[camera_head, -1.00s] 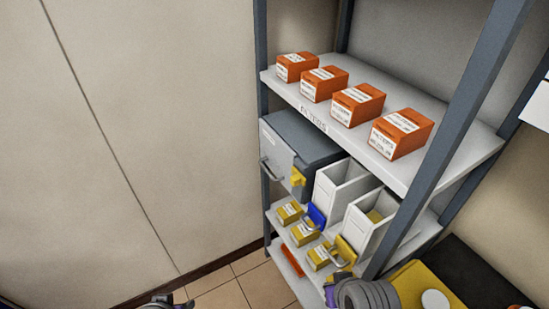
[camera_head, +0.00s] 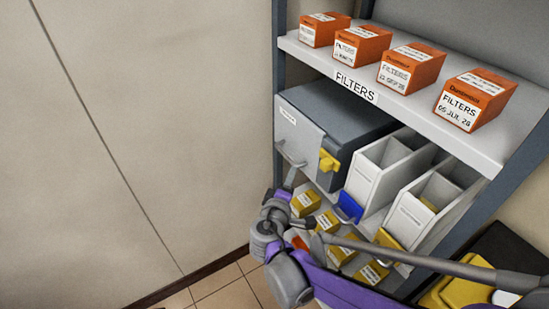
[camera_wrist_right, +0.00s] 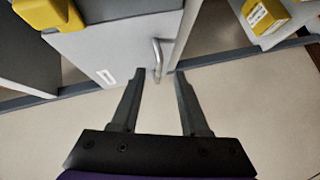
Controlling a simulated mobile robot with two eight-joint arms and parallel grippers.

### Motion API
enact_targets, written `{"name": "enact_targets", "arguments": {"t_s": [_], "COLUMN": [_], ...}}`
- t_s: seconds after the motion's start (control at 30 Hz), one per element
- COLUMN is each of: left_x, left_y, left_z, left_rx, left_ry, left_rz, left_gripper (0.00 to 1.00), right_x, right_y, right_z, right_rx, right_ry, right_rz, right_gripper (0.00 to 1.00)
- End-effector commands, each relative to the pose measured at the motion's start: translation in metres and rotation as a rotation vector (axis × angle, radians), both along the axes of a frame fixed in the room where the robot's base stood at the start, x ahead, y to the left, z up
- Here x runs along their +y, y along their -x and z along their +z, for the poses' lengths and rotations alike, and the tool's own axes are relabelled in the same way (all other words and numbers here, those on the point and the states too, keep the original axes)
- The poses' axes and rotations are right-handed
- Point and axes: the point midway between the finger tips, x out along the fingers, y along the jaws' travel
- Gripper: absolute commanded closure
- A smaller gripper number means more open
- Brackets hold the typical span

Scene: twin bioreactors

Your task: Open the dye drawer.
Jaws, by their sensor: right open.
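A grey drawer unit (camera_head: 315,130) stands on the shelf below the filter boxes. Its pale front (camera_head: 296,130) has a small label, too small to read, a bar handle (camera_head: 291,158) and a yellow latch (camera_head: 329,161) at the right edge. I take this as the dye drawer; its front sits against the unit. My right gripper (camera_head: 289,178) is just below the handle in the head view. In the right wrist view, the open right gripper (camera_wrist_right: 159,74) has the handle (camera_wrist_right: 157,56) between and just beyond its fingertips, with no grip visible. My left gripper is not in view.
Orange filter boxes (camera_head: 408,68) stand on the upper shelf (camera_head: 490,148). Small yellow boxes (camera_head: 305,203) sit below, partly behind my right arm. Floor left of the rack is clear.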

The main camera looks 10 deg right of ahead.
Motion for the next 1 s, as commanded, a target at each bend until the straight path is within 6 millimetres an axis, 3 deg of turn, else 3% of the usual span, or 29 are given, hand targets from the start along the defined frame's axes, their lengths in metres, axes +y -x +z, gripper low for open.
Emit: {"name": "enact_targets", "arguments": {"t_s": [0.1, 0.2, 0.37, 0.7, 1.0], "left_x": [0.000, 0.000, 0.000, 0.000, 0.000], "left_y": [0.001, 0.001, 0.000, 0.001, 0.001], "left_z": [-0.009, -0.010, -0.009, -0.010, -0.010], "left_rx": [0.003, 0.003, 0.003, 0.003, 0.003], "left_ry": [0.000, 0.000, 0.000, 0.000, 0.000], "left_rz": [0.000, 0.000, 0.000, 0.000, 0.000], "left_gripper": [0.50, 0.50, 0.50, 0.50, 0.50], "right_x": [0.021, 0.025, 0.016, -0.010, -0.019], "right_y": [-0.016, -0.022, -0.040, -0.096, -0.116], "right_z": [-0.004, -0.003, -0.005, -0.014, -0.017], "right_rx": [-0.040, -0.055, -0.056, -0.055, -0.055], "right_ry": [0.079, 0.104, 0.108, 0.106, 0.105], "right_rz": [0.051, 0.065, 0.063, 0.063, 0.065], "right_gripper": [0.55, 0.55, 0.55, 0.55, 0.55]}}
